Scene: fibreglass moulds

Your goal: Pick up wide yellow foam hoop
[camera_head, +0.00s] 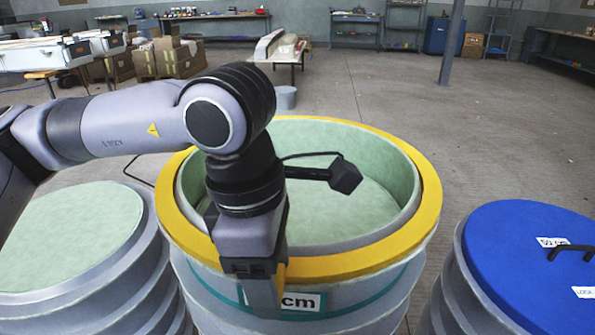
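The wide yellow foam hoop (404,252) lies around the top rim of the middle mould (365,312), a ribbed grey cylinder with a pale green inside. The hoop looks level. My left gripper (262,298) points down at the hoop's front, left of centre. Its near finger hangs in front of the hoop's outer edge and covers part of the label on the mould, of which "cm" shows. The far finger is hidden, so I cannot tell whether the gripper is open or shut on the hoop. My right gripper is not in view.
A green-topped mould (72,232) stands close on the left. A mould with a blue lid (520,262) and a black handle stands on the right. Cardboard boxes (168,58) and benches are behind. A post (452,45) stands at the back right. Open floor lies between.

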